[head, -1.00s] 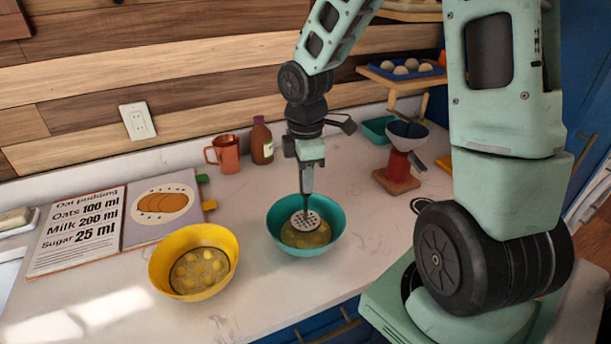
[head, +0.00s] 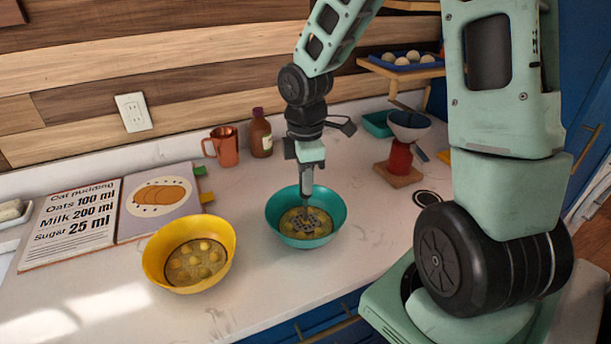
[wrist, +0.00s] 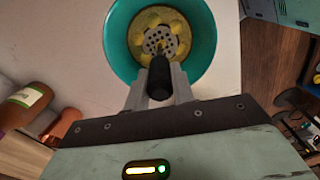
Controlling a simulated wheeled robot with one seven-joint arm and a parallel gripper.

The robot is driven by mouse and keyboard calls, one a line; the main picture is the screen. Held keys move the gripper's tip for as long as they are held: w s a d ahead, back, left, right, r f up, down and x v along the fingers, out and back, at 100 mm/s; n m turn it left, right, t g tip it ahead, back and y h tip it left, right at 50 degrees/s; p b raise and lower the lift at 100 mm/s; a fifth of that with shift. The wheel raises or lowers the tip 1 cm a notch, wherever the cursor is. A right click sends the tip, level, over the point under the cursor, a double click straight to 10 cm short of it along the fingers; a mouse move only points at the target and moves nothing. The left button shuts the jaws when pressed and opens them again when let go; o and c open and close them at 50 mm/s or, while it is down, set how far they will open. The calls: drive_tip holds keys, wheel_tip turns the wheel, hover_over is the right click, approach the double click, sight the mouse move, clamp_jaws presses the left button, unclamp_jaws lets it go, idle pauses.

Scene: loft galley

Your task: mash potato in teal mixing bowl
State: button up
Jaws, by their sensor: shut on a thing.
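The teal mixing bowl (head: 334,214) stands on the white counter in the middle of the head view. It also fills the top of the wrist view (wrist: 119,38). Yellow potato (wrist: 150,18) lies inside it, with several lumps around the masher. My gripper (wrist: 160,82) is shut on the black handle of the masher (wrist: 159,43) and points down over the bowl. The masher's round perforated head is down in the bowl on the potato. Part of the potato is hidden under the masher head.
A yellow bowl (head: 226,263) with several potato lumps stands left of the teal bowl. Behind are an open recipe book (head: 72,225), a copper mug (head: 226,147) and a brown bottle (head: 261,135). A red-based scale with a bowl (head: 400,158) stands to the right. The front counter is clear.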

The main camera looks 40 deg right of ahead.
drive_tip(key=shift+f, duration=0.6)
drive_tip(key=shift+f+b, duration=0.3)
drive_tip(key=shift+f, duration=0.55)
idle(2.2)
drive_tip(key=shift+r, duration=0.1)
wheel_tip(320, 180, up, 4)
drive_tip(key=p, duration=0.4)
drive_tip(key=shift+p, duration=0.3)
drive_tip(key=shift+f+b, duration=0.9)
drive_tip(key=shift+f, duration=1.1)
idle(1.3)
